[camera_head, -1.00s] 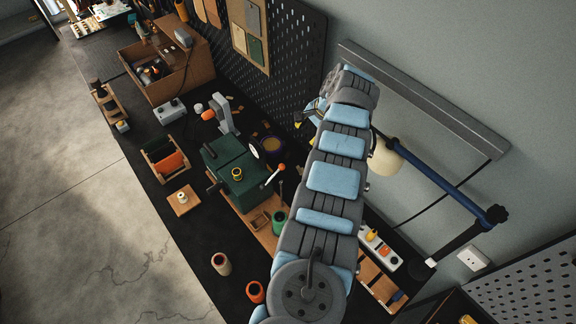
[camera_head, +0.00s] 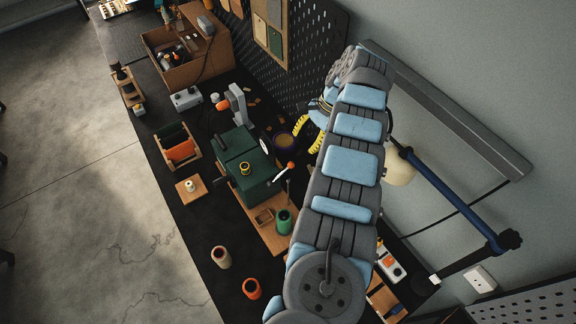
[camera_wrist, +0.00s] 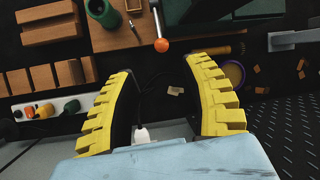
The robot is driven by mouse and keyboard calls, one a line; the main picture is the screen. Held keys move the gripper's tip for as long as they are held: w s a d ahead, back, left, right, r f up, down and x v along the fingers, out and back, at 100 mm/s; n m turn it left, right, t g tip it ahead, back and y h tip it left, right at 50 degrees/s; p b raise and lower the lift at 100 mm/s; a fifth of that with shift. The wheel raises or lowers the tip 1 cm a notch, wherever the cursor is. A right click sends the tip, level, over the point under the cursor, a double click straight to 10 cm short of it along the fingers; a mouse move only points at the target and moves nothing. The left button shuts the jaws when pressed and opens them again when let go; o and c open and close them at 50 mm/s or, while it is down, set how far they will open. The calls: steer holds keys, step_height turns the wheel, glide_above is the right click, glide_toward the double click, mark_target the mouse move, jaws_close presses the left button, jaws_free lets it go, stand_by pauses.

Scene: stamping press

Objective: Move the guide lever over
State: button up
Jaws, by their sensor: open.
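A metal lever with an orange knob (camera_head: 291,165) sticks out from the right side of the green press (camera_head: 238,167). In the wrist view its rod (camera_wrist: 157,18) comes down from the top edge, and the orange knob (camera_wrist: 161,45) is just beyond the fingertips, roughly between them. My gripper (camera_head: 309,132) has yellow ribbed fingers, spread wide and empty. It hangs above the bench, up and right of the knob in the head view. In the wrist view my gripper (camera_wrist: 160,66) shows both fingers apart, touching nothing I can make out. My arm hides part of the bench.
A grey upright bracket (camera_head: 238,105) stands behind the press. A green spool (camera_head: 283,222) stands near the lever on the wooden base. A lamp with a blue arm (camera_head: 445,195) stands to the right.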

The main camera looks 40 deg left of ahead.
mark_target(290, 164)
steer(key=p+x, duration=0.2)
steer(key=x, duration=1.1)
steer(key=shift+s+f, duration=0.1)
steer(key=shift+f, duration=0.15)
jaws_close()
steer(key=shift+a, duration=0.1)
